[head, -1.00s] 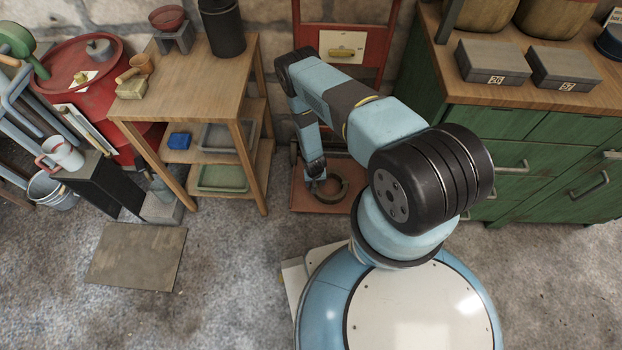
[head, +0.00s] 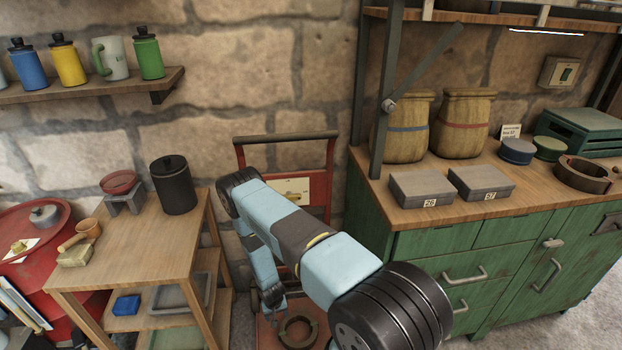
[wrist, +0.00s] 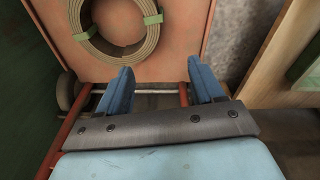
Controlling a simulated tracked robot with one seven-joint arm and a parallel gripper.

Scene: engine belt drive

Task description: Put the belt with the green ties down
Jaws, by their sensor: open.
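The belt with green ties is a grey-brown coil lying on the flat orange-red plate (wrist: 180,20) of a hand truck. In the wrist view the belt (wrist: 140,46) shows at the top, left of centre, with two green ties in sight and its upper part cut off by the frame. In the head view the belt (head: 299,345) lies low beside my gripper (head: 275,303). In the wrist view my gripper (wrist: 161,80) is open, its two blue fingers apart with nothing between them. The fingertips appear just off the belt's near edge.
The red hand truck (head: 283,140) stands against the stone wall between a wooden shelf table (head: 140,240) and a green cabinet (head: 440,255). Another brown belt (head: 583,180) lies on the cabinet top, right of two grey boxes (head: 421,188).

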